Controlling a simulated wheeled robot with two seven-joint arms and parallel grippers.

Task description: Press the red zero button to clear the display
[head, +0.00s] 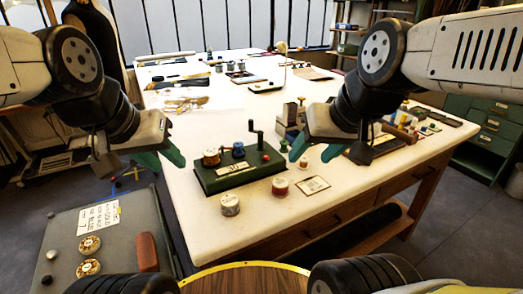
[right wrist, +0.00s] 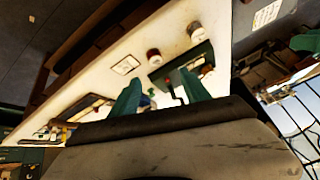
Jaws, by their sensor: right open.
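A dark green winding box (head: 238,174) sits on the white table, with spools, a black crank and a small pale display (head: 234,168) on it. A small red button (head: 267,157) shows on its top near the crank. My right gripper (head: 299,149) is just right of the box, apart from the button. In the right wrist view its two teal fingers (right wrist: 160,92) are spread and empty, with part of the box (right wrist: 187,65) beyond them. My left gripper (head: 163,159) is left of the box, at the table's left edge, fingers apart and empty. The display's reading is too small to tell.
Two loose spools (head: 230,204) (head: 280,187) and a small card (head: 313,185) lie in front of the box. Stacked blocks (head: 291,122) stand behind my right fingers. A grey case (head: 120,238) with labels is at the lower left.

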